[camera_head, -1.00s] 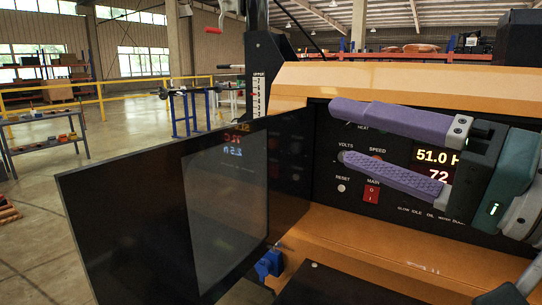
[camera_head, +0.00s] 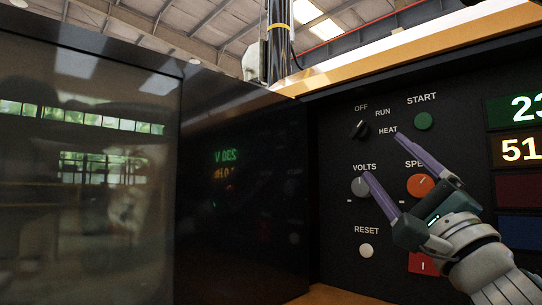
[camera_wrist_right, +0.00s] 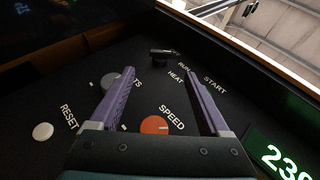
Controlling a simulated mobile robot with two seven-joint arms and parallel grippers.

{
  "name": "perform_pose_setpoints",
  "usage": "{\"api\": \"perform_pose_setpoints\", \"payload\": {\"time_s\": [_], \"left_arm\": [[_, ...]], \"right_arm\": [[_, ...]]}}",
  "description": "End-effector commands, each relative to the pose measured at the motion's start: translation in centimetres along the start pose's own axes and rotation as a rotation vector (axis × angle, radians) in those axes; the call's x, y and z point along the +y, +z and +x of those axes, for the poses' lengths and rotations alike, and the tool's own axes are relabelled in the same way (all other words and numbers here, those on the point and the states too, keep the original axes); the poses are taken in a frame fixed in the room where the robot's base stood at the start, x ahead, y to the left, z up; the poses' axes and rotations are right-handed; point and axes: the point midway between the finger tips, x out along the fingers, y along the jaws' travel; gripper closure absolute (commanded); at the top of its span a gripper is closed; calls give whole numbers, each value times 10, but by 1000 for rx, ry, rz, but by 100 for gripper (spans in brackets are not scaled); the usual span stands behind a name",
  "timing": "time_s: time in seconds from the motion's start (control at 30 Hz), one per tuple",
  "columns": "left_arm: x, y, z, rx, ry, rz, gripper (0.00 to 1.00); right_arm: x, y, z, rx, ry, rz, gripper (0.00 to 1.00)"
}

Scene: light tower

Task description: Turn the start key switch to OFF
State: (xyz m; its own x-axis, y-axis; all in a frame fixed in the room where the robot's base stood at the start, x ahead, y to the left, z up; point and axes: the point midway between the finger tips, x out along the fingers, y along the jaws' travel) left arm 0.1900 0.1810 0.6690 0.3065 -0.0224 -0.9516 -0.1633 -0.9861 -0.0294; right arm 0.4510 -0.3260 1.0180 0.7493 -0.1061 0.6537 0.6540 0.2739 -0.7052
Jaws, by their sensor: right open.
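The start key switch (camera_head: 359,129) is a small black knob on the black control panel, with the labels OFF above it, RUN to its upper right and HEAT to its right. I cannot tell which label it points at. It also shows in the right wrist view (camera_wrist_right: 163,54), beyond the fingertips. My right gripper (camera_head: 383,153) has two purple fingers spread apart and empty, below and to the right of the switch. In the right wrist view the open gripper (camera_wrist_right: 159,78) has the switch ahead, between its finger lines, and apart from both. My left gripper is out of view.
Near the fingers are the grey VOLTS knob (camera_head: 361,187), the orange SPEED knob (camera_head: 420,186), the green START button (camera_head: 423,121) and the white RESET button (camera_head: 366,250). A dark glossy open door (camera_head: 240,230) stands left of the panel. Lit displays (camera_head: 520,150) are at right.

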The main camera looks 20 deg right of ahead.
Motion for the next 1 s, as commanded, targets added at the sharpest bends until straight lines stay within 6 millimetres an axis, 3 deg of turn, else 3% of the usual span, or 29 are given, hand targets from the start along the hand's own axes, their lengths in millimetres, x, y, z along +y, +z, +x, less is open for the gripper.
{"api": "perform_pose_setpoints", "payload": {"time_s": [0.2, 0.4, 0.83, 1.0], "left_arm": [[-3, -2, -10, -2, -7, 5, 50], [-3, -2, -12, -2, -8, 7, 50], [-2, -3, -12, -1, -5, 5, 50], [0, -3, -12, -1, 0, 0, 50]], "right_arm": [[-3, 2, 45, -4, -1, -3, 20], [-2, 1, 75, -4, 0, -4, 20], [-1, 1, 86, -2, 2, -5, 21], [-1, 1, 86, -2, 2, -5, 40]]}}
